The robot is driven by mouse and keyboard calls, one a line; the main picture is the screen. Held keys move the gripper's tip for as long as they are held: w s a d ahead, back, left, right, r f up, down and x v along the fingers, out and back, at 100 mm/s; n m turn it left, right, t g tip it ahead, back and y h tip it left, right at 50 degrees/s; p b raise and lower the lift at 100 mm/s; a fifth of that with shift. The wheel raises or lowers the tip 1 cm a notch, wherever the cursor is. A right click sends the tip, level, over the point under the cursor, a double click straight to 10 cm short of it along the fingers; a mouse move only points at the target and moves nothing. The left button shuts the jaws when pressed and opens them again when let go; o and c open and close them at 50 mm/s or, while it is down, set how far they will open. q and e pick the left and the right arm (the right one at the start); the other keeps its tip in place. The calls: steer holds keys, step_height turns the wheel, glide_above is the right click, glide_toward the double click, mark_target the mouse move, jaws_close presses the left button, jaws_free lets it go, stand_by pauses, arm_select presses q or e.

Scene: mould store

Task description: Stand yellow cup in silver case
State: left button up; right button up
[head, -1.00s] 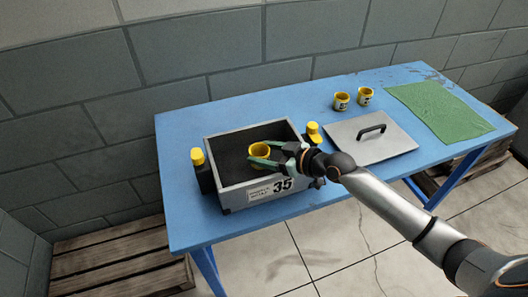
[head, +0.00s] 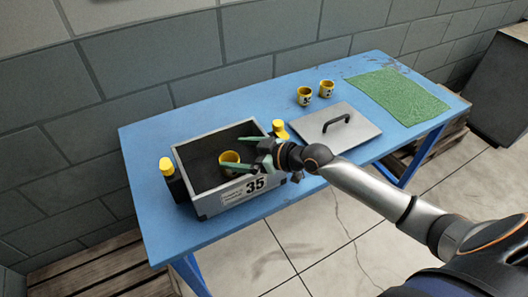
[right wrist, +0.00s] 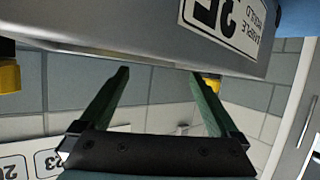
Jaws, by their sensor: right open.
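The silver case (head: 183,150) stands open on the blue table, with a dark interior and a "35" label on its front. A yellow cup (head: 229,158) stands upright inside it, near the front wall. My right gripper (head: 238,154) is open, its green fingers reaching over the case from the right, close to the cup; contact cannot be told. In the right wrist view, the open fingers (right wrist: 160,73) show with the case's labelled wall (right wrist: 150,35) across the top; the cup is hidden there. My left gripper is not in view.
Two more yellow cups (head: 304,97) (head: 327,89) stand at the back of the blue table (head: 150,230). A grey lid (head: 350,138) with a black handle lies right of the case, before a green mat (head: 408,95). Yellow-topped dark items (head: 168,168) (head: 280,129) flank the case.

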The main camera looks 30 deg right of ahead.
steer(key=v, duration=1)
steer(key=shift+s+f, duration=0.1)
